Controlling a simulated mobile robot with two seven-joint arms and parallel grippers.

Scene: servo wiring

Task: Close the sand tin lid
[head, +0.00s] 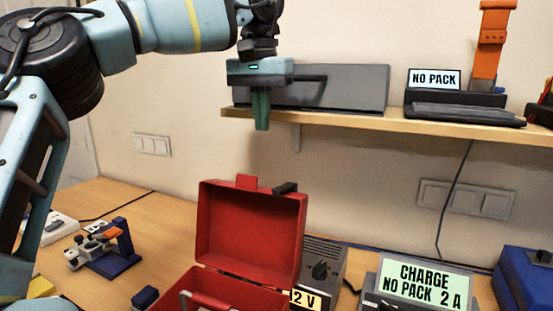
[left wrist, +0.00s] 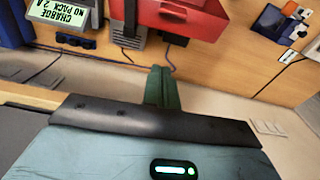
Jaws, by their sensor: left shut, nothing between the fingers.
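A red box (head: 195,286) stands on the bench at the bottom centre of the head view. Its lid (head: 250,232) is open and stands up at the back. The box also shows upside down at the top of the left wrist view (left wrist: 185,15). No sand-coloured tin is seen in either view. My left gripper (head: 261,126) is shut and empty, pointing down, in the air above the raised lid and apart from it. Its green fingers show in the left wrist view (left wrist: 160,72). My right gripper is not in view.
A wooden shelf (head: 430,125) with a grey case (head: 345,88) lies behind and right of my left gripper. A charger (head: 415,287) and a grey power unit (head: 322,262) stand right of the box. A blue fixture (head: 118,252) stands left. Bench between fixture and box is mostly clear.

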